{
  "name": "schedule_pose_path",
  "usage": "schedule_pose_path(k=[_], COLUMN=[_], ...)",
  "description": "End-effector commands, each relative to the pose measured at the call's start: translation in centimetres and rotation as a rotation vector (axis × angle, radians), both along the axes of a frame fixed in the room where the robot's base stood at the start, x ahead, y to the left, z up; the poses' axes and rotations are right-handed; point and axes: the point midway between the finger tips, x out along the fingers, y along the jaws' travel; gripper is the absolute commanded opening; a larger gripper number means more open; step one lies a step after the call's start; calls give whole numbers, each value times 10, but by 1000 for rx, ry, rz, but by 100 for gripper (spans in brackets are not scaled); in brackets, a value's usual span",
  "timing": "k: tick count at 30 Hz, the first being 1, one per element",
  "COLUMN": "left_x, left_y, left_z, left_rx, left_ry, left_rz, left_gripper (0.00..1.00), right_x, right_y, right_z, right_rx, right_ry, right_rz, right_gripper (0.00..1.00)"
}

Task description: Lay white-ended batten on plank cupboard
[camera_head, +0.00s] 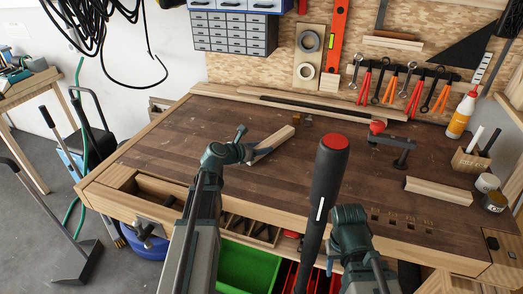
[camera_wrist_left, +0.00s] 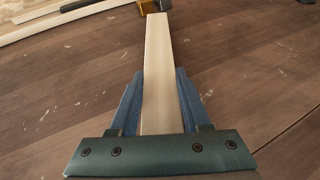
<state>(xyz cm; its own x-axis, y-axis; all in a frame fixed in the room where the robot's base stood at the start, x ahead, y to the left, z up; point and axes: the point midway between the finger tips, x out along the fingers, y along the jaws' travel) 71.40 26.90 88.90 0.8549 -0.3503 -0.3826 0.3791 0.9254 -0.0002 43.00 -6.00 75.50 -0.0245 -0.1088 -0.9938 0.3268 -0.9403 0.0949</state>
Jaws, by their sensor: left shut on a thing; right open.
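My left gripper (camera_head: 254,155) is shut on a pale wooden batten (camera_head: 274,140), low over the dark bench top. In the left wrist view the batten (camera_wrist_left: 158,75) runs straight away from between the blue fingers of my left gripper (camera_wrist_left: 160,100). Its far end looks a little paler, but I cannot tell whether it is white. My right gripper (camera_head: 350,222) is open, low in the middle of the head view; its fingers are mostly hidden. I cannot make out a plank cupboard for certain.
Another wooden block (camera_head: 438,190) lies on the right of the bench (camera_head: 180,135). A clamp with a red part (camera_head: 378,127), long strips (camera_head: 320,108) and a glue bottle (camera_head: 461,115) are at the back. A pencil box (camera_head: 470,163) and tins (camera_head: 487,184) stand right. The left bench top is clear.

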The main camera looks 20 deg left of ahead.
Motion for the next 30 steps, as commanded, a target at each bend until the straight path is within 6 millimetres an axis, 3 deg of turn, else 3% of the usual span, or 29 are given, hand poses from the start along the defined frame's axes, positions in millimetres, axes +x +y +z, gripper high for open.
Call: schedule_pose_path(k=[5, 6, 11, 22, 30], left_x=[0, 0, 0, 0, -46], left_y=[0, 0, 0, 0, 17], left_z=[-3, -3, -2, 4, 24], left_rx=[0, 0, 0, 0, 0], left_ry=[0, 0, 0, 0, 0], left_rz=[0, 0, 0, 0, 4], left_gripper=[0, 49, 77, 77, 77], right_x=[0, 0, 0, 0, 0], right_y=[0, 0, 0, 0, 0], right_z=[-3, -3, -2, 4, 24], right_rx=[0, 0, 0, 0, 0], right_ry=[0, 0, 0, 0, 0], right_rz=[0, 0, 0, 0, 0], right_gripper=[50, 50, 50, 50, 50])
